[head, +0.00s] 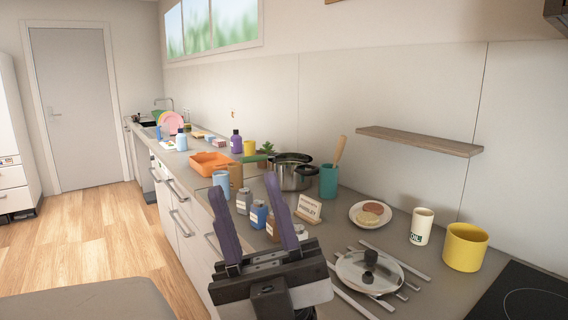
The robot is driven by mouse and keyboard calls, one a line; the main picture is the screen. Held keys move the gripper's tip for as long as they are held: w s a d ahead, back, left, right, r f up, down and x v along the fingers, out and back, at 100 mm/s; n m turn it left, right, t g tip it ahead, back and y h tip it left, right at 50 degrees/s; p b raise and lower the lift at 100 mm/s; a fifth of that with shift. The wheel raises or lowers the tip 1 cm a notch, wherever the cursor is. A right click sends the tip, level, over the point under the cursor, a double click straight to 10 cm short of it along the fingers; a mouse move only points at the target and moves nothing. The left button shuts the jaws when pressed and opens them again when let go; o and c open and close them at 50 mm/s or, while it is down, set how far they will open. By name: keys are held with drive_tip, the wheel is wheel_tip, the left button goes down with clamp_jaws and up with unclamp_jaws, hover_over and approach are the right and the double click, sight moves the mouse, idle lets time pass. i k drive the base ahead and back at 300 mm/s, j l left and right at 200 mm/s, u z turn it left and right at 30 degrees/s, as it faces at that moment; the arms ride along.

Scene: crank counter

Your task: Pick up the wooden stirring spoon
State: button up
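A wooden utensil handle (340,149), likely the stirring spoon, sticks up out of a teal crock (328,181) on the counter, leaning slightly right. Its lower end is hidden inside the crock. My gripper (243,182) is in the lower middle of the head view, with two purple fingers spread apart and nothing seen between them. It is to the left of the crock and nearer to the camera, apart from the spoon.
A steel pot (292,178) stands left of the crock. Small jars (258,214) and a sign card (308,208) stand in front. A plate (370,215), glass lid (369,272), oil canister (421,226) and yellow pot (465,247) are to the right. A wooden shelf (419,141) juts from the wall.

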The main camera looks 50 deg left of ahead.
sight(342, 140)
drive_tip(key=u, duration=1.25)
drive_tip(key=i+j+z, duration=0.3)
drive_tip(key=j, duration=0.35)
drive_tip(key=j+z, duration=0.3)
drive_tip(key=j, duration=0.3)
drive_tip(key=j+z, duration=0.3)
drive_tip(key=j, duration=0.4)
drive_tip(key=i, duration=1.05)
